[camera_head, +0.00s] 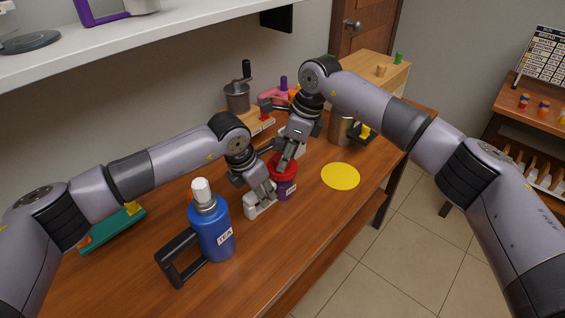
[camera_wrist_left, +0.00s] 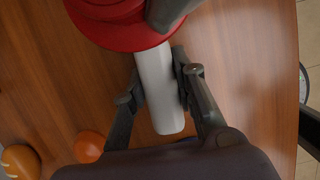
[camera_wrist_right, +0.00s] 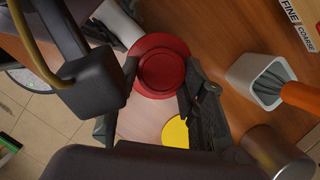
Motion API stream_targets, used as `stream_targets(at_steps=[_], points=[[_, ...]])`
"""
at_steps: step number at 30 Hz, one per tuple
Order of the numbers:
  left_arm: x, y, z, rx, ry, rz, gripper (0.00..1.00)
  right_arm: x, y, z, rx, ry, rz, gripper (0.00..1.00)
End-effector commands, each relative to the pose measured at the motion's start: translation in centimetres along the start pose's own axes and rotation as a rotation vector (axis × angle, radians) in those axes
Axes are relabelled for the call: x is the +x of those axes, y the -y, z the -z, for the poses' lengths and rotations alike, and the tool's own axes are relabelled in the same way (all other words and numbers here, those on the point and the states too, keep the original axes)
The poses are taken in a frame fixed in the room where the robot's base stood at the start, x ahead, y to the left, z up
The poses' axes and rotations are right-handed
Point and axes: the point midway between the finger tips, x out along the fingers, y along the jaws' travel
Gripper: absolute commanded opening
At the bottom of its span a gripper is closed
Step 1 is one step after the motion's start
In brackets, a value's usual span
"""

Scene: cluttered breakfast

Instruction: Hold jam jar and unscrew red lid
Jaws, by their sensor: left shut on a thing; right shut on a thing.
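The jam jar (camera_head: 286,190) is purple and stands on the wooden table, with a wide red lid (camera_head: 283,170) on top. The lid also shows in the left wrist view (camera_wrist_left: 110,28) and the right wrist view (camera_wrist_right: 160,72). My left gripper (camera_head: 262,196) is shut on a white bar-shaped handle (camera_wrist_left: 158,90) that juts out from under the lid at the jar's side. My right gripper (camera_head: 287,158) comes from above and is shut on the red lid, with a finger on either side of its raised middle. The jar's far side is hidden.
A blue tea flask (camera_head: 211,232) with a black handle stands just left of my left gripper. A flat yellow disc (camera_head: 340,176) lies to the right. A grinder (camera_head: 238,97) and a metal can (camera_head: 341,129) stand behind. A white shelf (camera_head: 150,38) hangs above at the left.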

Motion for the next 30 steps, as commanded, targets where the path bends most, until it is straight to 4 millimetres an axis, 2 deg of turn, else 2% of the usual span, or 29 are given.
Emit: stream_targets(at_steps=[8, 9, 19, 30], points=[[-0.03, 0.05, -0.04, 0.001, 0.001, 0.001, 0.0, 0.2, 0.01, 0.13, 0.001, -0.003, 0.0, 0.0], [-0.04, 0.06, -0.04, 0.001, 0.001, 0.001, 0.0, 0.2, 0.01, 0.12, 0.001, -0.003, 0.0, 0.4], [-0.03, 0.06, -0.04, 0.001, 0.001, 0.001, 0.0, 0.16, 0.02, 0.13, 0.001, -0.003, 0.0, 0.61], [-0.03, 0.04, -0.03, 0.001, 0.001, 0.001, 0.0, -0.49, 0.08, 0.06, 0.001, -0.001, 0.002, 0.61]])
